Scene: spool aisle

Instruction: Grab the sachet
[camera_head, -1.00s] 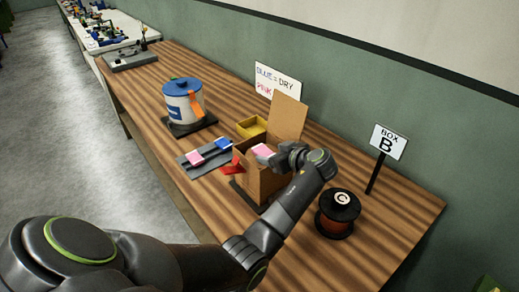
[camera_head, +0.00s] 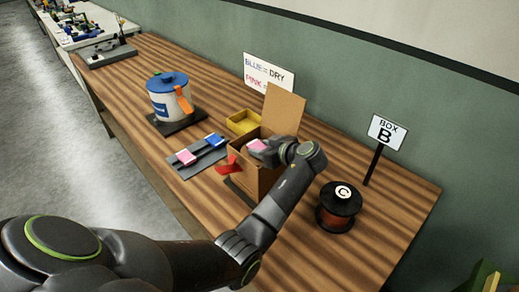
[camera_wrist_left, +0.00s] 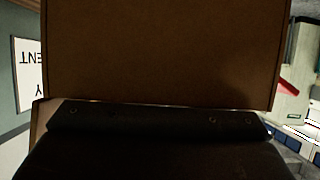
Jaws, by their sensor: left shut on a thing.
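My left gripper (camera_head: 268,150) is shut on a pink sachet (camera_head: 256,145) at the open top of the cardboard box (camera_head: 250,178). Only part of the held sachet shows beside the fingers. A second pink sachet (camera_head: 186,157) and a blue sachet (camera_head: 214,140) lie on a dark grey tray (camera_head: 183,171) left of the box. In the left wrist view, a cardboard panel (camera_wrist_left: 160,55) fills most of the picture, and the fingertips and sachet cannot be made out. My right gripper is not in view.
The box's back flap (camera_head: 285,108) stands up behind the gripper. A yellow bin (camera_head: 243,122), a white tub with blue lid (camera_head: 169,97) and a red flap (camera_head: 228,166) are near. A spool marked C (camera_head: 338,208) and a Box B sign (camera_head: 386,131) stand right. The front right table is clear.

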